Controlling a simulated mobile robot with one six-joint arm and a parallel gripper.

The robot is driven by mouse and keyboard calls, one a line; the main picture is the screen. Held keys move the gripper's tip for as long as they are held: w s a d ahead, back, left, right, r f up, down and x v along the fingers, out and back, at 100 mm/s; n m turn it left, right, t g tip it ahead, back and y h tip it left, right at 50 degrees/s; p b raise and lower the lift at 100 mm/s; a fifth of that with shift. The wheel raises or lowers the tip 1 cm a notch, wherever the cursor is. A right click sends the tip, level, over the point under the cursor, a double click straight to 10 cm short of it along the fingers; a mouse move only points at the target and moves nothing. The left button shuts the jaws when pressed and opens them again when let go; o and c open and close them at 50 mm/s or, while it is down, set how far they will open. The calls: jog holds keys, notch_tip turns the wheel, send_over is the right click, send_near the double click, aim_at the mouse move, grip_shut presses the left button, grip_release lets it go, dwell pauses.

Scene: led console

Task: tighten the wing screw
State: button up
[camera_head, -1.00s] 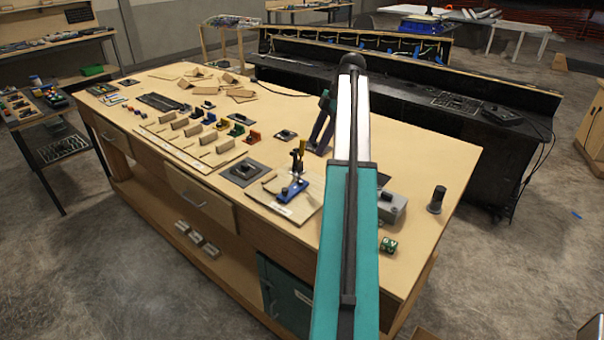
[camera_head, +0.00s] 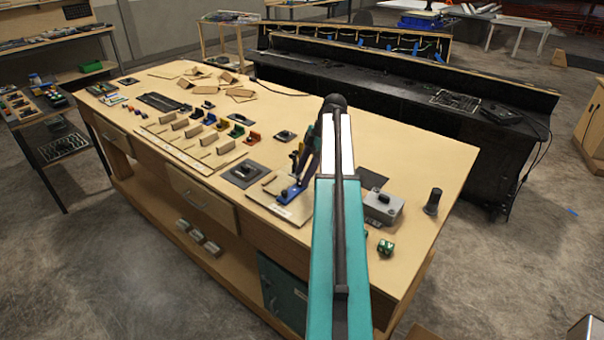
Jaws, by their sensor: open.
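A blue fixture (camera_head: 288,193) sits on a light wooden board (camera_head: 282,210) near the front edge of the workbench. A small dark and yellow upright part (camera_head: 296,160) rises behind it. The wing screw is too small to tell apart from the fixture. My arm reaches over the bench from the front, bends at a dark elbow and comes down on the fixture's right side. My gripper (camera_head: 299,180) is open at the low end of the arm, close beside or over the fixture. Whether it touches anything I cannot tell.
A grey box with a black knob (camera_head: 383,207), a dark cylinder (camera_head: 433,201) and a green block (camera_head: 386,248) stand right of my arm. A dark plate with a knob (camera_head: 243,174) lies left of the fixture. Several coloured brackets stand farther left.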

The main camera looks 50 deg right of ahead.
jog(key=shift+x, duration=0.9)
jog(key=c, duration=1.1)
jog(key=shift+f+m, duration=0.1)
jog(key=shift+m, duration=0.4)
jog(key=m+b, duration=0.1)
jog(key=m+t+h+b, duration=0.1)
jog(key=m, duration=0.1)
jog(key=shift+s+a+b, duration=0.2)
jog(key=shift+a+b, duration=0.05)
jog(key=shift+b, duration=0.05)
jog(key=m+t+h+b, duration=0.1)
jog(key=m, duration=0.3)
jog(key=shift+a+m, duration=0.15)
jog(key=shift+m, duration=0.15)
jog(key=shift+m+h+b, duration=0.3)
jog(key=shift+m+h, duration=0.3)
jog(key=shift+m, duration=0.3)
